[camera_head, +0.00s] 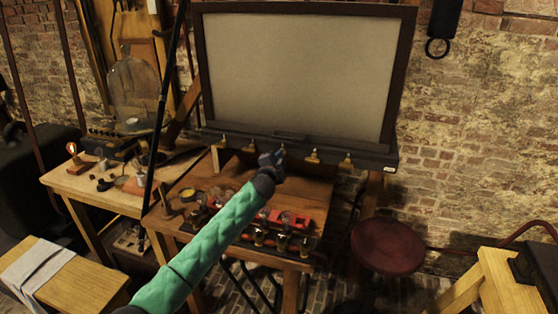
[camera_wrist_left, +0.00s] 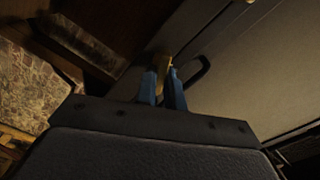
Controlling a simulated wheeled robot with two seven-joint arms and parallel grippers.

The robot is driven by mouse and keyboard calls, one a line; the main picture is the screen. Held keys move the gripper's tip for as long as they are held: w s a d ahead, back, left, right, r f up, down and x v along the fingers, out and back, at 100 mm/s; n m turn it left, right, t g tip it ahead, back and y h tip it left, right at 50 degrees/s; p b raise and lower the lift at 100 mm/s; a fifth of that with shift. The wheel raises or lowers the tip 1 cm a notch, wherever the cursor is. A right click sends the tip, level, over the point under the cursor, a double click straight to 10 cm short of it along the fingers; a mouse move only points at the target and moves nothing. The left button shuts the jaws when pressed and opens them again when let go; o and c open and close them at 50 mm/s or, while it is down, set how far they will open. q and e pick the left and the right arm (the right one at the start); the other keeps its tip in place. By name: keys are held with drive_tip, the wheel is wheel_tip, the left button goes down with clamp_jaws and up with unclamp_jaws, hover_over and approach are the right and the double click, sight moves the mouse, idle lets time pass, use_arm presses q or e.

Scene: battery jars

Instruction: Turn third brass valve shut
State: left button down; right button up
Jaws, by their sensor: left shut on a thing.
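A row of small brass valves runs along the dark ledge (camera_head: 365,157) under the big pale panel. Two show left of my gripper, at the far left (camera_head: 224,141) and nearer it (camera_head: 250,146). Two more show to its right, one close by (camera_head: 313,156) and one further right (camera_head: 348,159). My left gripper (camera_head: 279,155) is at the ledge between these pairs, hiding the valve there in the head view. In the left wrist view its blue fingers (camera_wrist_left: 164,88) are shut on a brass valve (camera_wrist_left: 162,64); its handle angle is unclear. My right gripper is not in view.
A wooden table (camera_head: 300,185) below the ledge carries jars and red-based parts. A side table (camera_head: 70,185) at left holds a lit bulb (camera_head: 72,149) and a glass dome (camera_head: 133,92). A red stool (camera_head: 387,246) stands at right. A dark handle (camera_wrist_left: 198,70) is near the fingers.

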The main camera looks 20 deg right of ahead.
use_arm(q)
drive_tip(key=m, duration=0.5)
drive_tip(key=shift+f+b, duration=0.2)
drive_tip(key=shift+b, duration=0.1)
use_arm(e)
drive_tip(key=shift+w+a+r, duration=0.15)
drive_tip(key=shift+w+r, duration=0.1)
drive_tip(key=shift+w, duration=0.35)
use_arm(q)
drive_tip(key=shift+m, duration=0.4)
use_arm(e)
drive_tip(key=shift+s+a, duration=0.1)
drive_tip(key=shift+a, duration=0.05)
use_arm(q)
drive_tip(key=c, duration=1.5)
unclamp_jaws()
drive_tip(key=b+v, duration=0.2)
drive_tip(key=v, duration=0.5)
drive_tip(key=shift+s+a+b, duration=0.2)
drive_tip(key=shift+s+b, duration=0.15)
drive_tip(key=shift+b, duration=0.05)
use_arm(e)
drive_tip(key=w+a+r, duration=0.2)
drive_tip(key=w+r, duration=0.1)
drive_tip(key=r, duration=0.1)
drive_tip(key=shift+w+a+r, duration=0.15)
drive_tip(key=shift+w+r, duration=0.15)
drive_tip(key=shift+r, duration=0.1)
